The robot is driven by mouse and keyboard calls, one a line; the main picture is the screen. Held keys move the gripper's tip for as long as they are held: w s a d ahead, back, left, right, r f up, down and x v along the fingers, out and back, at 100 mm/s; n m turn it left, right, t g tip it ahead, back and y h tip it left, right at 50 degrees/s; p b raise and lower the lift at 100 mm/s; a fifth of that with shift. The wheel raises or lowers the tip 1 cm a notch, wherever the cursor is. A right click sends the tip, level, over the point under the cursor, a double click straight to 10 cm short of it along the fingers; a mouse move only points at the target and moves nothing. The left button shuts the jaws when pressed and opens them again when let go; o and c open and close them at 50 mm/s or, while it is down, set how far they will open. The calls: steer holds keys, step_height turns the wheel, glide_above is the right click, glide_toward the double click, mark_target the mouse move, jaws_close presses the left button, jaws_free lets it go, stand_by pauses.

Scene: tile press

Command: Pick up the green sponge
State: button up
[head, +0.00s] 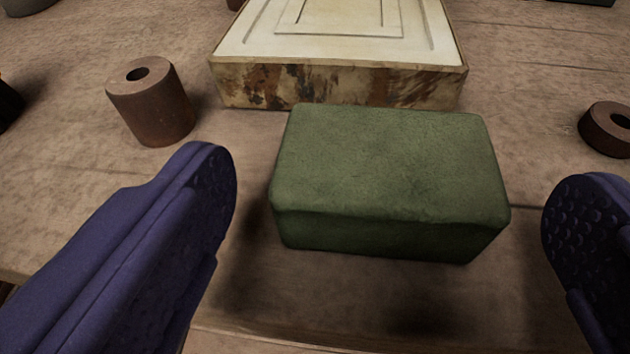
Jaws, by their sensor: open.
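The green sponge (390,175) is a rounded block lying on the wooden table, in the middle of the head view. My gripper (390,200) is open, with one dark blue finger to the left of the sponge and the other to its right. There is a gap between each finger and the sponge, wider on the left. Neither finger appears to touch it. The sponge's far side is hidden.
A pale framed tile block (340,82) with stained sides stands just behind the sponge. A brown hollow cylinder (155,110) stands at left, and a brown ring (607,130) lies at right. The table's front edge (265,342) is near.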

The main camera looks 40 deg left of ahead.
mark_target(388, 112)
steer(key=b+x, duration=0.2)
steer(key=x, duration=0.3)
steer(key=shift+a, duration=0.1)
steer(key=shift+w+a, duration=0.15)
steer(key=shift+w, duration=0.1)
steer(key=c, duration=1)
steer(key=shift+o, duration=0.2)
